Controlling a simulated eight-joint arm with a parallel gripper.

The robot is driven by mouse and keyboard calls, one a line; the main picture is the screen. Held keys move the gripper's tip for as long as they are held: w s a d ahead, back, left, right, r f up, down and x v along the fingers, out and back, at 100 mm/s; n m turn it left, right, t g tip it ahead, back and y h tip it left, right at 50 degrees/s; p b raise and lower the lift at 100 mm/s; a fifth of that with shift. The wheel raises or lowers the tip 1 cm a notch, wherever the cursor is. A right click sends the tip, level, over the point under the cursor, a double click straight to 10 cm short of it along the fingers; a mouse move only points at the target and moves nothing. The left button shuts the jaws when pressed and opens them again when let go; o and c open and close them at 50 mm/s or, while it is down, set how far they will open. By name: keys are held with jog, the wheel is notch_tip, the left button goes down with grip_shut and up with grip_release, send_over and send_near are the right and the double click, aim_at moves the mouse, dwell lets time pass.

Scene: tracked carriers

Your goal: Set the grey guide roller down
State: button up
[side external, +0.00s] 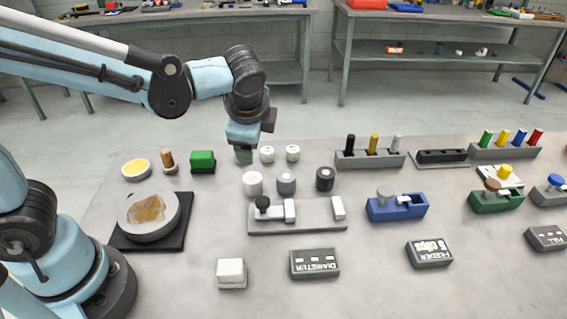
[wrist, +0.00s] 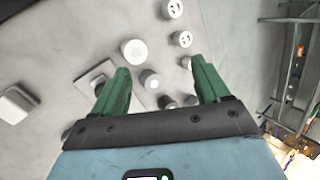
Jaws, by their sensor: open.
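The grey guide roller (side external: 286,184) stands upright on the table between a white roller (side external: 252,183) and a black roller (side external: 325,178). In the wrist view the grey roller (wrist: 150,79) appears between my fingers, farther off and apart from them. My gripper (side external: 244,156) is open, with green fingers pointing down behind the white roller. In the wrist view my gripper (wrist: 158,66) has its fingers wide apart with nothing held. The lower finger ends are partly hidden in the side view.
Two small white rollers (side external: 267,153) (side external: 292,153) stand close beside my gripper. A grey fixture plate (side external: 298,222) with a black knob lies in front of the rollers. A green block (side external: 202,160) is to the left. A peg rack (side external: 370,158) and blue fixture (side external: 396,207) are right.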

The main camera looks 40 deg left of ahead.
jog(key=s+a+n+t+h, duration=0.2)
jog(key=s+a+n+h, duration=0.2)
jog(key=s+n, duration=0.3)
jog(key=n, duration=0.4)
jog(key=shift+r+t, duration=0.4)
jog(key=shift+s+n+h, duration=0.15)
jog(key=shift+n+h, duration=0.15)
jog(key=c, duration=0.3)
